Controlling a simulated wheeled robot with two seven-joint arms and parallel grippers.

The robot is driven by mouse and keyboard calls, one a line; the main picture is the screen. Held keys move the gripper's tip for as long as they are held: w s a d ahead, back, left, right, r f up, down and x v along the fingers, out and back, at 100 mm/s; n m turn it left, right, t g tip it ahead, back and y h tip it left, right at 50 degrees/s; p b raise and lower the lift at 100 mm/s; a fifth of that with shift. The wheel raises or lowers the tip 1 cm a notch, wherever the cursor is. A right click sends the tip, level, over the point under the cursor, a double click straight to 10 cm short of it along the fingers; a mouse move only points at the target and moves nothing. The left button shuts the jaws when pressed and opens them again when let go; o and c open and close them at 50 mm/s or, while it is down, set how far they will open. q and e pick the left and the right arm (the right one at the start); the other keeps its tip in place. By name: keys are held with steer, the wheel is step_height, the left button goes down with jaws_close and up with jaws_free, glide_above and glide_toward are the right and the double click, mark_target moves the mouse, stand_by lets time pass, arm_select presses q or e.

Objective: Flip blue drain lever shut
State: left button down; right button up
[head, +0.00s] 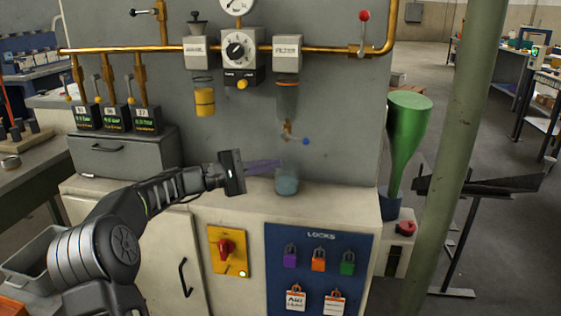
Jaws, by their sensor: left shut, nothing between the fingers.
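The blue drain lever (305,142) is a small blue knob on a short stem. It sticks out to the right from the brass drain valve (287,130), below the filter unit (287,54). My left gripper (279,163) reaches in from the left, with its fingers shut and empty. In the picture, the fingertips lie below and left of the lever, apart from it, and just above a clear cup (287,184). The depth between fingertips and lever is hard to judge. My right gripper is not in view.
The cup with bluish contents stands on the cabinet top below the drain. A yellow-bowled unit (204,101) hangs to the left. A green funnel (407,130) and a green post (455,150) stand to the right. A brass pipe (130,49) runs above.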

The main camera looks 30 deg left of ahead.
arm_select(q)
steer(key=v, duration=0.6)
steer(key=shift+s+a, duration=0.1)
stand_by(0.4)
